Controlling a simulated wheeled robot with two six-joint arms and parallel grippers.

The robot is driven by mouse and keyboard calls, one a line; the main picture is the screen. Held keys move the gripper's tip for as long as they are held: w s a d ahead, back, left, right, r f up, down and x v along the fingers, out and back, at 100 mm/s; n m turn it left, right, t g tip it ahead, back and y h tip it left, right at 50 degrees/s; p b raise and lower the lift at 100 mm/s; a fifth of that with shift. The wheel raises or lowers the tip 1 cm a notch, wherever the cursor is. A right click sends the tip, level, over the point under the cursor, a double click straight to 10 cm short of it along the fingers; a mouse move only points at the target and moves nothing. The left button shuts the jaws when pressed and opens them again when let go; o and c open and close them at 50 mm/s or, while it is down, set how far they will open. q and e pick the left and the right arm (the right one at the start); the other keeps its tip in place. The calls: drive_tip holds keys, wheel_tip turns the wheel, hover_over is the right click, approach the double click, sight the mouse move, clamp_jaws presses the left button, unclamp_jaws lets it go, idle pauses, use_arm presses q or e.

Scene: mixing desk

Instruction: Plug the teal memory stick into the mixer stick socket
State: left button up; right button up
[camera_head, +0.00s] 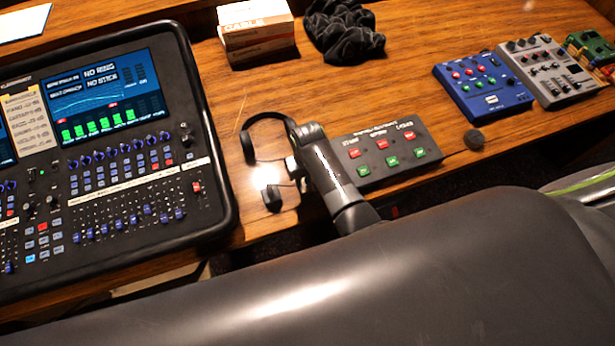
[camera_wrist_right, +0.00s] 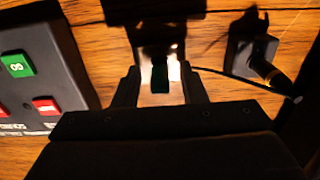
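The teal memory stick (camera_wrist_right: 160,78) shows as a small dark teal piece in the right wrist view, upright between the fingers of my right gripper (camera_wrist_right: 162,88). Gaps show on both sides of it, so the fingers are open around it and not closed on it. In the head view my right gripper (camera_head: 292,168) is low over the desk between the mixer and the button box, its fingers mostly hidden by my wrist. The mixer (camera_head: 217,190) stands at the left with its screen lit. I cannot make out its stick socket. My left gripper is not in view.
A grey button box (camera_head: 385,150) is right of my gripper. Black headphones (camera_head: 248,148) lie close on its left. A carton (camera_head: 257,40) and dark cloth (camera_head: 342,30) sit at the back. A blue pedal (camera_head: 483,85) and a grey unit (camera_head: 548,70) are at the right.

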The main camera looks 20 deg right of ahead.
drive_tip(key=shift+c, duration=0.5)
clamp_jaws()
drive_tip(key=shift+r, duration=0.1)
drive_tip(key=shift+r, duration=2.9)
